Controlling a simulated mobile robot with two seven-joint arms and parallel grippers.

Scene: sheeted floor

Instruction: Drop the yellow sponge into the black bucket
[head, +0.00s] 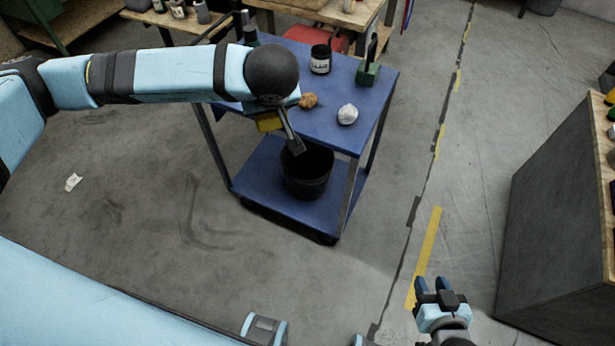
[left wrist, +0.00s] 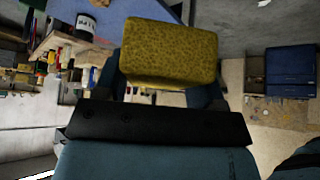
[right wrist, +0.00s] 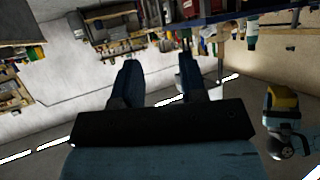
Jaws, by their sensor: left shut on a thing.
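The yellow sponge (head: 268,121) is held in my left gripper (head: 291,128), in front of the blue cart's upper shelf edge. In the left wrist view the sponge (left wrist: 170,52) fills the space between the fingers, and its face hides much of them. The black bucket (head: 307,178) stands upright on the cart's lower shelf, below and a little right of the sponge. Its rim is partly hidden by the left gripper's finger. My right gripper (head: 432,286) is open and empty at the lower right, well away from the cart; its parted fingers show in the right wrist view (right wrist: 158,85).
The blue cart (head: 375,100) carries a dark jar (head: 320,59), a green block-like item (head: 368,74), a crumpled white item (head: 347,114) and a brown lump (head: 308,100). A cart post rises beside the bucket. A dark cabinet (head: 555,200) stands at right. Floor left of the cart is mostly clear.

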